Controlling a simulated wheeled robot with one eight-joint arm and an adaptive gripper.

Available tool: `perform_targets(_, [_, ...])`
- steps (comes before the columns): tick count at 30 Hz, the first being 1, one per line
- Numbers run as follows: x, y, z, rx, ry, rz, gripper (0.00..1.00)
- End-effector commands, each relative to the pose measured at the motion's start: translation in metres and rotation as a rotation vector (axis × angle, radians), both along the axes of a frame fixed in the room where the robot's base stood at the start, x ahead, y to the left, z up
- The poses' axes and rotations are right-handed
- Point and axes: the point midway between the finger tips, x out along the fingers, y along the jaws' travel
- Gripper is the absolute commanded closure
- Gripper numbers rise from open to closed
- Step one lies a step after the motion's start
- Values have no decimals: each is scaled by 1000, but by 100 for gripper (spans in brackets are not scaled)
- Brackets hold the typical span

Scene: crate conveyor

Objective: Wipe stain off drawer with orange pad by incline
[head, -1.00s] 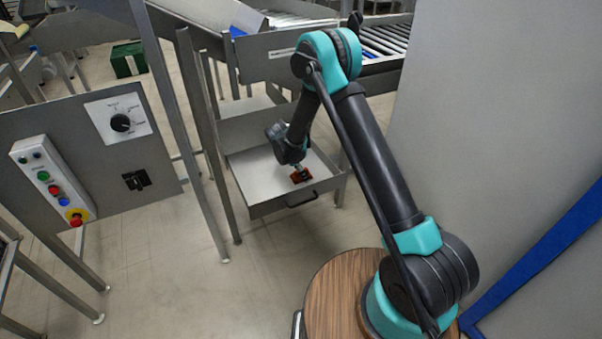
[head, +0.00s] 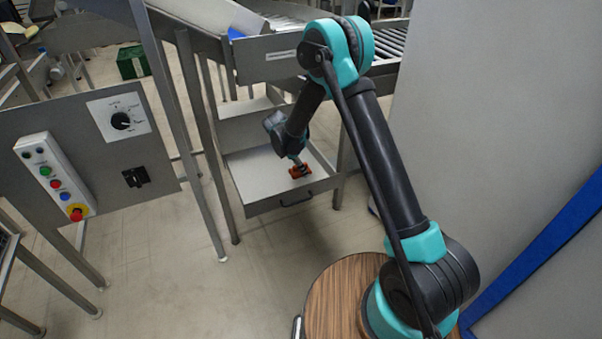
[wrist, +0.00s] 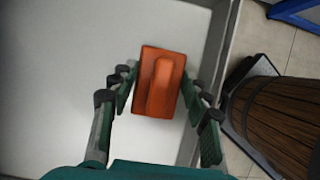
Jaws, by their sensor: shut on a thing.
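The orange pad (wrist: 150,105) with a raised ridge is between the fingers of my gripper (wrist: 157,82) in the wrist view. My gripper is shut on it. In the head view, the pad (head: 295,175) is low inside the pulled-out drawer (head: 252,172), near its front right part. Whether it touches the drawer floor is hard to tell. The drawer has a pale floor, grey walls and a dark front handle. No stain can be made out on the visible floor; the part under the pad is hidden.
The metal incline (head: 187,22) and roller conveyor (head: 388,45) are above and behind the drawer. A control panel (head: 75,155) stands at the left, a grey wall (head: 480,110) at the right. Metal legs (head: 200,130) flank the drawer. A green crate (head: 132,62) is far back.

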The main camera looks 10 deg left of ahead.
Motion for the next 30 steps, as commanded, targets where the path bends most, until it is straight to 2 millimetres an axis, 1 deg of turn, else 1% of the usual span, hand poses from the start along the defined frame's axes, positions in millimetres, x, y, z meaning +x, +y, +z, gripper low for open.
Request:
perform_targets(3, [-1, 0, 12, 0, 0, -2, 84])
perform_targets(9, [-1, 0, 23, 0, 0, -5, 84])
perform_targets(25, [-1, 0, 24, 0, 0, -8, 84])
perform_targets(28, [0, -7, 24, -1, 2, -47, 84])
perform_targets(30, [2, -20, 23, 0, 0, -125, 84])
